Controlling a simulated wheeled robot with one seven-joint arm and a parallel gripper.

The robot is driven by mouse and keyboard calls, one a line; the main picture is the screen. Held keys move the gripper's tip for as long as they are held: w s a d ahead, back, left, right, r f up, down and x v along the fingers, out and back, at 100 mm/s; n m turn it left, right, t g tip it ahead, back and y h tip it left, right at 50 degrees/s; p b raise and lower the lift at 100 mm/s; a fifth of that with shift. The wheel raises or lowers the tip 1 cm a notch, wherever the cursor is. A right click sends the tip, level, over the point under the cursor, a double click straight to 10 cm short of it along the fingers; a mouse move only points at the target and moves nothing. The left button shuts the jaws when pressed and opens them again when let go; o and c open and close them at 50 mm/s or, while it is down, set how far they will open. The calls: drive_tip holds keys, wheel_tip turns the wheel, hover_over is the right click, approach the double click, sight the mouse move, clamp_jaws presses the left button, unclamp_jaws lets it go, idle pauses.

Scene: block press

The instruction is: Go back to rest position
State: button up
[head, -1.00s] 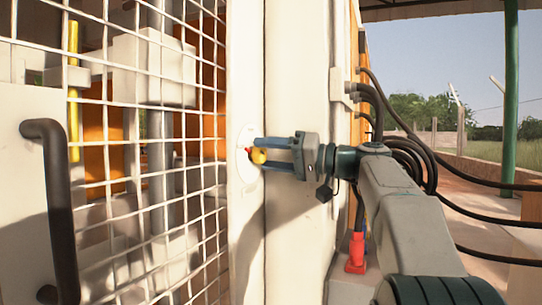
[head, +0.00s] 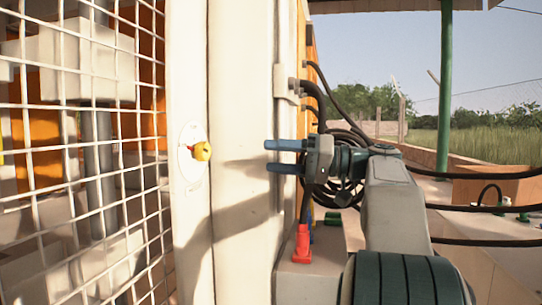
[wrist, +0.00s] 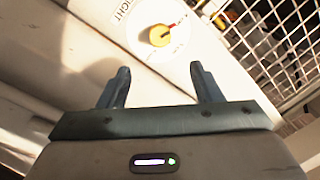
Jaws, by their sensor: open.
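My gripper (head: 272,157) is open and empty in the head view, its two blue-grey fingers pointing left. It stands to the right of a yellow knob (head: 202,151) on a round white plate (head: 185,160), with a clear gap between them. In the wrist view my gripper (wrist: 160,88) shows both fingers spread apart. The knob (wrist: 160,35) lies beyond the fingertips, touching neither, on its round plate with small lettering. A red mark shows beside the knob.
A white mesh guard (head: 90,150) fills the left, with machine parts behind it. A cream post (head: 235,90) stands behind my gripper. Black cables (head: 320,90) and a red connector (head: 302,243) are near my arm. Open ground lies at the right.

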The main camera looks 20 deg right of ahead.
idle(0.3)
drive_tip(key=s+a+f+m+g+h+p, duration=0.2)
drive_tip(key=s+a+f+m+h+p, duration=0.15)
drive_tip(key=a+p, duration=0.35)
drive_tip(key=s+a+f+m+g+h+p, duration=0.2)
drive_tip(key=a+f+g+h+p, duration=0.15)
drive_tip(key=a+p, duration=0.35)
drive_tip(key=s+f+n+h+p, duration=0.1)
drive_tip(key=s+f+h+p, duration=0.2)
drive_tip(key=s+p, duration=0.3)
drive_tip(key=s+d+f+n+g+h+p, duration=0.1)
drive_tip(key=s+f+h+p, duration=0.3)
drive_tip(key=s+p, duration=0.3)
drive_tip(key=shift+s+d+h, duration=0.25)
drive_tip(key=shift+s+h, duration=0.5)
drive_tip(key=shift+h, duration=0.15)
drive_tip(key=shift+n+g, duration=0.25)
drive_tip(key=shift+c, duration=0.3)
